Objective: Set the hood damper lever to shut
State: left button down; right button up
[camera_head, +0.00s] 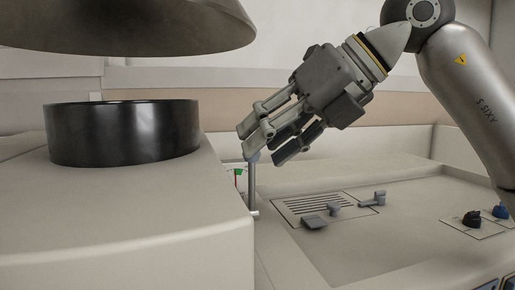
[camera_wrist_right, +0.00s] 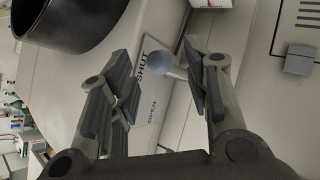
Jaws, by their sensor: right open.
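The hood damper lever (camera_head: 253,188) is a thin upright metal rod with a round bluish knob, on the side of the pale housing. In the right wrist view its knob (camera_wrist_right: 160,63) shows between my open fingers, nearer the right finger. A white label plate (camera_wrist_right: 150,95) behind it reads SHUT and OPEN. In that view the knob overlaps the plate near the word SHUT, but I cannot tell the lever's exact setting. My right gripper (camera_head: 262,146) is open at the lever's top, pointing down and left; contact is unclear. My left gripper is not in view.
A black cylinder (camera_head: 124,134) stands on the housing at left, under a large metal hood (camera_head: 130,25). A recessed panel to the right holds a slotted vent (camera_head: 308,205), small grey levers (camera_head: 373,200) and dark knobs (camera_head: 472,219). The middle of the panel is clear.

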jog(key=v, duration=0.9)
